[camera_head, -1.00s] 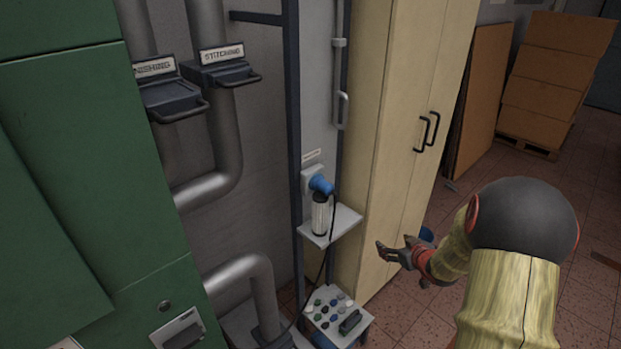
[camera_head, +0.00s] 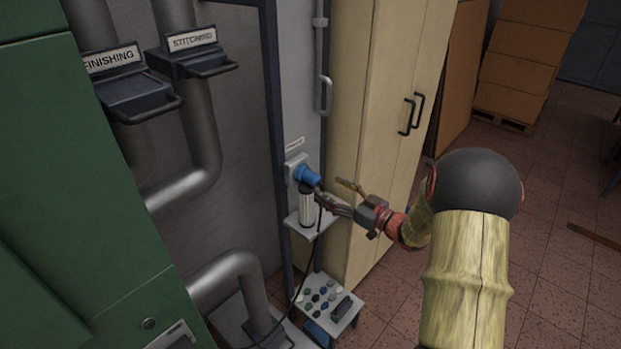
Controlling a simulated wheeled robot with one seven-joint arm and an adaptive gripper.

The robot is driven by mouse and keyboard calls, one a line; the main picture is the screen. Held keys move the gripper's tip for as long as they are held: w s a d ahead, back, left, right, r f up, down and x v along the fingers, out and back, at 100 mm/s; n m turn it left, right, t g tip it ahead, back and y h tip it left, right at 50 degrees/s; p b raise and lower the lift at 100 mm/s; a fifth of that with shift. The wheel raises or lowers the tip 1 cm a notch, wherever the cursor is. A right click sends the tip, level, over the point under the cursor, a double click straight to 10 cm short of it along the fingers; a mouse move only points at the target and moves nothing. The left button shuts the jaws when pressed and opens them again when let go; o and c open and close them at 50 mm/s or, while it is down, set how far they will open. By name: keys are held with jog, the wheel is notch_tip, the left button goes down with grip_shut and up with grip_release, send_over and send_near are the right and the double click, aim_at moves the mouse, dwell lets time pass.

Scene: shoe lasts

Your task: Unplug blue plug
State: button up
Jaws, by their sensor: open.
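The blue plug (camera_head: 308,175) sits in a pale socket (camera_head: 293,168) on the grey panel, with a dark cable hanging down from it. My gripper (camera_head: 334,191) is open, reaching in from the right. Its fingers point left toward the plug. One finger is near the plug's outer end, the other is apart to the right. Whether the near finger touches the plug I cannot tell.
A white cylinder (camera_head: 307,206) stands on a small shelf (camera_head: 299,226) just below the plug. A low stand (camera_head: 341,322) with several coloured items is underneath. A cream cabinet (camera_head: 383,110) stands close on the right; grey pipes (camera_head: 205,140) run on the left.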

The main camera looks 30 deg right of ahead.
aim_at(318, 182)
jog(key=shift+w, duration=0.15)
jog(key=shift+b+x, duration=0.6)
jog(key=shift+x, duration=3.8)
jog(key=shift+c, duration=0.5)
grip_shut()
jog(key=shift+f, duration=0.1)
jog(key=p+v, duration=0.1)
jog(key=v, duration=0.5)
jog(key=shift+p, duration=0.35)
